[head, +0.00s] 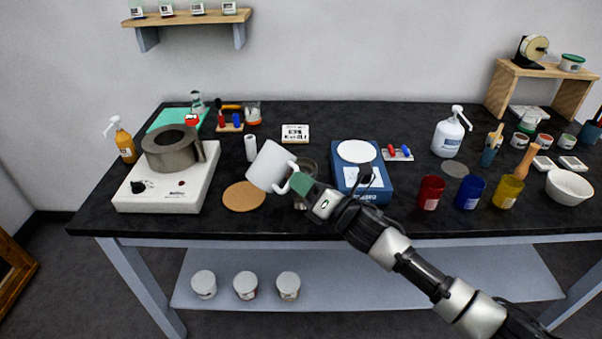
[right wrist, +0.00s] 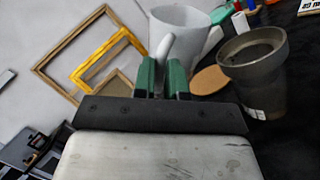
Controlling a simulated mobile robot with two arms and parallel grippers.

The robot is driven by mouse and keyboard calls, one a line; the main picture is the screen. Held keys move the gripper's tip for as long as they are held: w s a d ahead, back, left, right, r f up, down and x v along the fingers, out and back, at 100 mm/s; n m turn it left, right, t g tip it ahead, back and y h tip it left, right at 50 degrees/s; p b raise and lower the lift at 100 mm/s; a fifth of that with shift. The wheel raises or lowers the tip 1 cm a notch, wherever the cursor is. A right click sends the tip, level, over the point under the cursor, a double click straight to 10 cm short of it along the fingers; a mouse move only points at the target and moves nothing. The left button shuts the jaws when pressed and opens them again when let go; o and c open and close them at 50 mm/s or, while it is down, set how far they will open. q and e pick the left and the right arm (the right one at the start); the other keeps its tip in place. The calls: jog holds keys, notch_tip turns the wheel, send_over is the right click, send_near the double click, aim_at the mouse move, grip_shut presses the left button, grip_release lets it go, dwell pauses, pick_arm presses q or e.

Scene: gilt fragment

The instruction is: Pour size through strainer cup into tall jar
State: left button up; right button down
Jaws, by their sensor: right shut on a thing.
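My right gripper (head: 300,184) is shut on the handle of a white mug (head: 268,165) and holds it above the table near the front edge, tilted in the head view. The green fingertips pinch the handle in the right wrist view (right wrist: 163,78), where the mug (right wrist: 183,30) shows too. What is in the mug cannot be seen. A grey, see-through tapered vessel (head: 308,165) stands just behind the gripper, partly hidden by it. In the right wrist view this vessel (right wrist: 252,75) is upright, right of the mug and apart from it. I cannot tell strainer from jar.
A round cork mat (head: 243,197) lies left of the mug. A hot plate (head: 190,185) with a dark grey pot (head: 172,150) stands at left. A blue scale (head: 350,185) is close to the right. Red (head: 430,192), blue (head: 470,191) and yellow (head: 503,191) cups stand further right.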

jog(key=s+a+f+n+g+h+b, duration=0.1)
jog(key=s+a+f+n+g, duration=0.1)
jog(key=f+n, duration=0.5)
jog(key=shift+s+a+f+n+g+b, duration=0.25)
jog(key=shift+s+a+n+g+b, duration=0.15)
jog(key=shift+a+n, duration=0.7)
jog(key=shift+d, duration=0.1)
